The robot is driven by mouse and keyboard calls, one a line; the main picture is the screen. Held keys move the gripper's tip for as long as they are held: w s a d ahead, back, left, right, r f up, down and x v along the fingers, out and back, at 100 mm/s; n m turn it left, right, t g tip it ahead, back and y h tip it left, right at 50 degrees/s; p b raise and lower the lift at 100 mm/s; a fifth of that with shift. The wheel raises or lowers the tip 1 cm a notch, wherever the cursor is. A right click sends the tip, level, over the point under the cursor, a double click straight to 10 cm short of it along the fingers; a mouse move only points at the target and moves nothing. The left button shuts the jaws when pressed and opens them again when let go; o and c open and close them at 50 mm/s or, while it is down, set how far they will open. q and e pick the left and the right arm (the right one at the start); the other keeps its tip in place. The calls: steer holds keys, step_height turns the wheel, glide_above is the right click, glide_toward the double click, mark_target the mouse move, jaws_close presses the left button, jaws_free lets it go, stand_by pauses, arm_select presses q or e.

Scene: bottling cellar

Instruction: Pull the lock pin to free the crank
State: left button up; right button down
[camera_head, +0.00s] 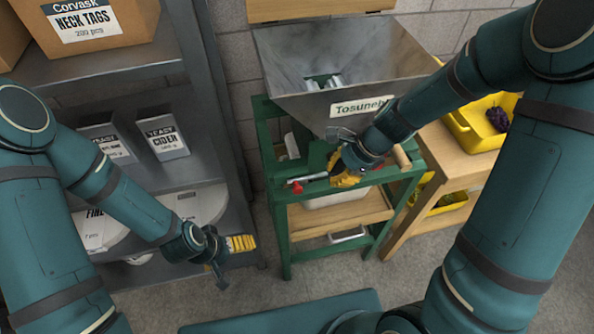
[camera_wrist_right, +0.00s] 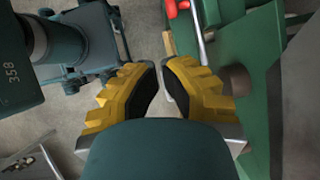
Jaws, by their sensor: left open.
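The crank press is a green frame (camera_head: 278,205) under a grey metal hopper (camera_head: 345,65). A metal rod with a red knob (camera_head: 297,188) sticks out at its left; the red knob shows beyond my fingertips in the right wrist view (camera_wrist_right: 171,8). I cannot tell whether this is the lock pin. A wooden handle (camera_head: 402,157), maybe the crank's, is at the right. My right gripper (camera_head: 342,180) is beside the frame's top; its yellow fingertips (camera_wrist_right: 159,72) are close together with a narrow gap, nothing visible between. My left gripper (camera_head: 243,243) is open and empty, low by the shelf.
A grey shelf (camera_head: 190,150) at left holds a neck tags box (camera_head: 110,40), yeast packets (camera_head: 163,137) and white containers. A wooden table (camera_head: 440,155) with yellow crates (camera_head: 470,125) stands at right. Floor is clear between my left gripper and the green frame.

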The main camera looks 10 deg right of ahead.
steer(key=shift+w+a+r+m, duration=0.1)
steer(key=shift+w+r+m, duration=0.3)
steer(key=shift+w+r, duration=0.2)
steer(key=shift+s, duration=0.15)
steer(key=b, duration=0.3)
glide_above(315, 187)
steer(key=s+a, duration=0.1)
steer(key=s, duration=0.2)
step_height(315, 187, down, 7)
steer(key=shift+b+x, duration=0.45)
steer(key=shift+x, duration=0.45)
steer(key=shift+s, duration=0.1)
